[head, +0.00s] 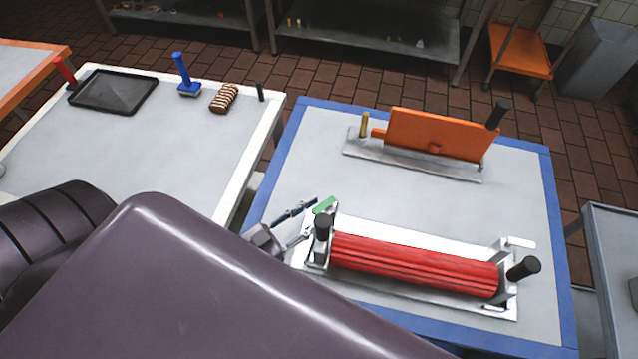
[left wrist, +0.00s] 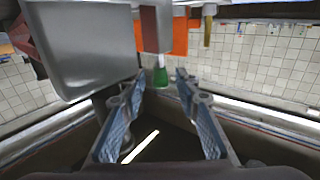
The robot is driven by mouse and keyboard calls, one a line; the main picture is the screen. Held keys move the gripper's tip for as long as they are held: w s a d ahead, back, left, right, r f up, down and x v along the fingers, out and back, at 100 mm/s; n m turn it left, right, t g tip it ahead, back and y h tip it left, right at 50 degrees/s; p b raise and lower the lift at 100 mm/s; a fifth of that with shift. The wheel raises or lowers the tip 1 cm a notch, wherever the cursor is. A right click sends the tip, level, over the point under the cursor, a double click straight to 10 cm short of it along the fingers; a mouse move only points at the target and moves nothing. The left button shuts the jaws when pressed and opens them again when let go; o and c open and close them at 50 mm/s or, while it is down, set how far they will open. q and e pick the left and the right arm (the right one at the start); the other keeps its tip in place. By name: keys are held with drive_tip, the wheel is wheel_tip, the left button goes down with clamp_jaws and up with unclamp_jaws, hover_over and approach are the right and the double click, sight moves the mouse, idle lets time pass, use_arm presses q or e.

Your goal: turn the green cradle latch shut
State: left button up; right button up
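The green latch (head: 325,205) sits at the left end of a white cradle (head: 410,235) that holds a red ribbed roller (head: 415,266), beside a black knob. My left gripper (head: 309,219) is just left of the latch, its two fingers apart and nothing held. In the left wrist view the green latch (left wrist: 160,77) shows between and a little beyond the open fingertips (left wrist: 159,76); I cannot tell whether they touch it. My purple arm covers the lower left of the head view. My right gripper is not in view.
An orange panel (head: 437,134) with a black handle and a yellow peg (head: 364,125) stands on a plate behind the cradle. A black tray (head: 114,91), a blue-handled tool (head: 187,76) and a striped brown cake (head: 224,98) are on the left table. The blue-edged table is clear between panel and cradle.

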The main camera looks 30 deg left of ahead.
use_arm(q)
drive_tip(key=v, duration=0.6)
drive_tip(key=shift+a, duration=0.15)
